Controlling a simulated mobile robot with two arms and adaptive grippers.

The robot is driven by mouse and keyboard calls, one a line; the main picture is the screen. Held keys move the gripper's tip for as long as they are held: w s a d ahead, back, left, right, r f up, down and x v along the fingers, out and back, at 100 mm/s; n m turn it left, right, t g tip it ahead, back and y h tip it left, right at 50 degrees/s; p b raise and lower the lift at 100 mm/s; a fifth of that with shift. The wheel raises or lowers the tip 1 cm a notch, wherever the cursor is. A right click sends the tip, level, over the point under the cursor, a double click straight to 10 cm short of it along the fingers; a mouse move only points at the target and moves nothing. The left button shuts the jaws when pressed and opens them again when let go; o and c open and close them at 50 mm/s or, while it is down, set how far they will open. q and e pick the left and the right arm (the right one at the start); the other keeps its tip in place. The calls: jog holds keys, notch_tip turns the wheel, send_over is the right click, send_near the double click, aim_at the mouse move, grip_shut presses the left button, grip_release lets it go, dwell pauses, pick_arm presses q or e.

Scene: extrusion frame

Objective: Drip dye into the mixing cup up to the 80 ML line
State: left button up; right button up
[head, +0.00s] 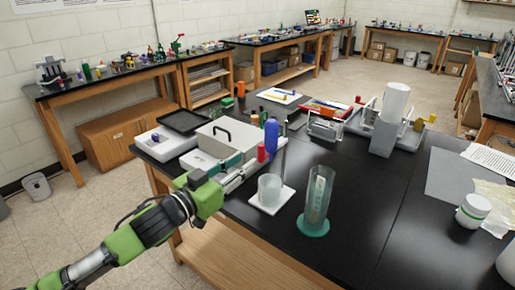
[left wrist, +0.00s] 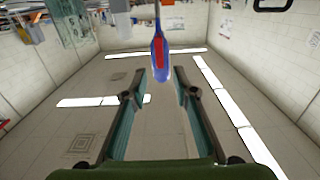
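The frosted, translucent cup (head: 269,188) stands upright on a white square plate (head: 284,200) near the table's front edge; I cannot read its marks. My left gripper (head: 246,171) is left of the cup and points toward the bottles. In the left wrist view its fingers (left wrist: 160,82) are apart with nothing between them. A blue object with red parts and a thin stem (left wrist: 160,52) lies just beyond the fingertips in that view. My right gripper does not show.
A tall clear cylinder on a green base (head: 313,229) stands right of the cup. A grey case (head: 226,135) and trays lie left and behind. A white cylinder on a grey stand (head: 396,101) is farther back. Black table surface at front right (head: 360,235) is clear.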

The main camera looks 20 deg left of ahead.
aim_at(260, 150)
pick_arm(q)
jog(key=p+x, duration=0.1)
jog(key=x, duration=0.6)
jog(key=shift+d+p, duration=0.1)
jog(key=shift+p, duration=0.25)
grip_shut()
